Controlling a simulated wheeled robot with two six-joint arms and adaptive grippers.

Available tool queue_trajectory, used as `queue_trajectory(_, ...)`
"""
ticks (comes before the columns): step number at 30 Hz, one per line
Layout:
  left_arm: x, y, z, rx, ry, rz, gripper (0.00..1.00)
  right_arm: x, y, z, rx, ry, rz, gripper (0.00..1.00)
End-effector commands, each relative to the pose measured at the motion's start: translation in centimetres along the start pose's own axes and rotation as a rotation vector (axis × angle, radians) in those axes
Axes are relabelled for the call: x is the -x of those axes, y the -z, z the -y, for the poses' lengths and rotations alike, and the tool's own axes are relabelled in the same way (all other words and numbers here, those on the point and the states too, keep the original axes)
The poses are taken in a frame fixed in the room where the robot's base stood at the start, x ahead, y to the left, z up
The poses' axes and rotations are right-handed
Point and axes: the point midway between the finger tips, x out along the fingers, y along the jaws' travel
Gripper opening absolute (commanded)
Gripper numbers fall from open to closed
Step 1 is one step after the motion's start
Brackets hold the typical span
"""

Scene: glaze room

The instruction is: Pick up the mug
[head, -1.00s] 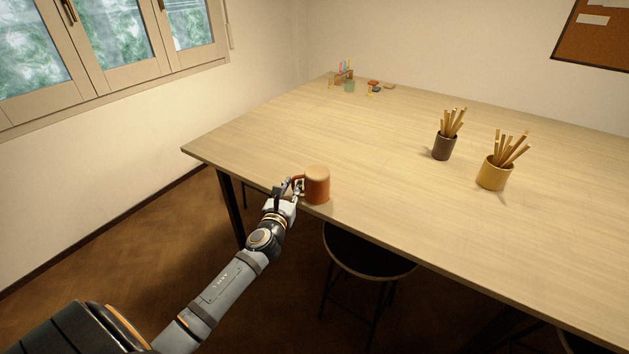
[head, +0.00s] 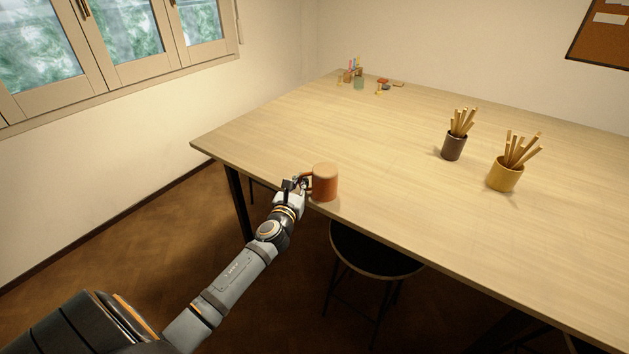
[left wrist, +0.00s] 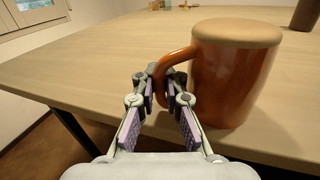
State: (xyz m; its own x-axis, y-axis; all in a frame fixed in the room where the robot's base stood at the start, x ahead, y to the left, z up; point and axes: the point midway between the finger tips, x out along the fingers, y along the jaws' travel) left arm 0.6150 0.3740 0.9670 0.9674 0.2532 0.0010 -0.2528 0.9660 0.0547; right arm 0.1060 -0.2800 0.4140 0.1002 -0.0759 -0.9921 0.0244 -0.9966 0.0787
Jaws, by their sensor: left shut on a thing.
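The mug (head: 325,183) is orange-brown with a pale top and stands upright at the table's near edge in the head view. In the left wrist view the mug (left wrist: 229,80) fills the right side, and its handle (left wrist: 168,72) points left. My left gripper (head: 300,184) comes from the near side, left of the mug. In the left wrist view the left gripper's fingertips (left wrist: 160,84) are closed on the handle from both sides. I cannot tell whether the mug's base is clear of the table. My right gripper is not in view.
The wooden table (head: 400,215) is mostly bare around the mug. A dark cup of sticks (head: 453,146) and a yellow cup of sticks (head: 504,175) stand to the right. Small coloured items (head: 356,76) sit at the far corner. A dark stool (head: 375,252) is below the near edge.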

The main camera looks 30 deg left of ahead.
Motion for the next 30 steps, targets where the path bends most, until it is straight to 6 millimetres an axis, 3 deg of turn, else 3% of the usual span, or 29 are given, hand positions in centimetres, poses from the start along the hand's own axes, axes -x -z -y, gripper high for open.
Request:
queue_trajectory(5,0.0,-1.1,-0.1,0.000,0.000,0.000,0.00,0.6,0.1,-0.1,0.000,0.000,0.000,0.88)
queue_trajectory(9,0.0,-3.7,-0.2,-0.001,0.001,0.003,0.00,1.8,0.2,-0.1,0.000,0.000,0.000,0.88)
queue_trajectory(16,4.7,-9.7,1.8,0.004,0.004,0.003,0.00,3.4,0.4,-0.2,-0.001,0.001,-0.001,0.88)
queue_trajectory(24,11.0,-12.4,4.6,0.008,-0.001,0.000,0.00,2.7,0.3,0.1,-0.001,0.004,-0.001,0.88)
queue_trajectory(30,12.4,-13.2,5.3,0.002,0.000,0.000,0.00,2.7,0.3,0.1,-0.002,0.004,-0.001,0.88)
